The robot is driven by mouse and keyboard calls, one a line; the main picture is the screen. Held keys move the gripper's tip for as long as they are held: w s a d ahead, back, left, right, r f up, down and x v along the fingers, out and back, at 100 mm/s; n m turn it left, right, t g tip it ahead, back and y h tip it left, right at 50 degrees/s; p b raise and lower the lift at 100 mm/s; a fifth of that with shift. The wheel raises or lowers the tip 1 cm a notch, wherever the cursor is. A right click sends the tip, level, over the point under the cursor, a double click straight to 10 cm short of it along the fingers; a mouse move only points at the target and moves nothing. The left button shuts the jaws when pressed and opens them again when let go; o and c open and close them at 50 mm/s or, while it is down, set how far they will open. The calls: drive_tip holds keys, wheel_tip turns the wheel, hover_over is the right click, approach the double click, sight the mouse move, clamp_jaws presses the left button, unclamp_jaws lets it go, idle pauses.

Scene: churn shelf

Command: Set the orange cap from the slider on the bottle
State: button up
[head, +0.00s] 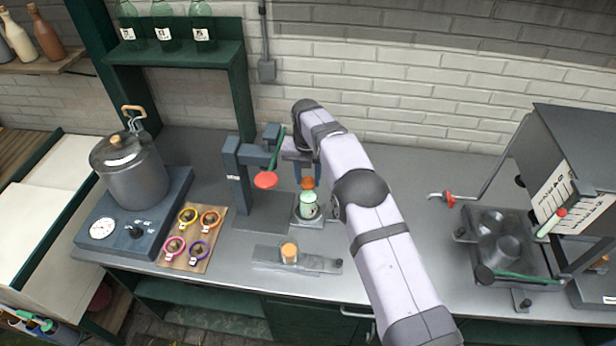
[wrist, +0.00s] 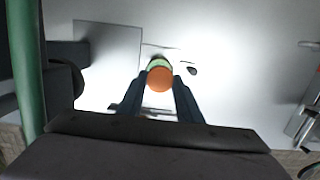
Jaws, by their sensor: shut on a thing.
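My gripper (head: 307,178) is shut on the orange cap (head: 307,184), and the cap also shows between the fingertips in the wrist view (wrist: 160,79). The pale green bottle (head: 308,203) stands upright on a small square base, directly under the cap in the head view. In the wrist view a green rim of the bottle (wrist: 158,62) shows just beyond the cap. I cannot tell whether the cap touches the bottle's mouth. The grey slider (head: 320,264) lies at the counter's front with a small orange-topped piece (head: 289,252) on it.
A dark press with a red round pad (head: 265,180) and green lever stands just left of the bottle. A wooden board (head: 194,251) with several coloured rings lies further left, beside a pot (head: 134,175). A grey machine (head: 565,190) stands right. Counter right of my arm is partly clear.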

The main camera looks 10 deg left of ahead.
drive_tip(key=shift+f, duration=0.3)
idle(0.5)
drive_tip(key=o, duration=1.1)
drive_tip(key=shift+c, duration=0.7)
drive_tip(key=shift+r, duration=0.1)
drive_tip(key=shift+r, duration=3.4)
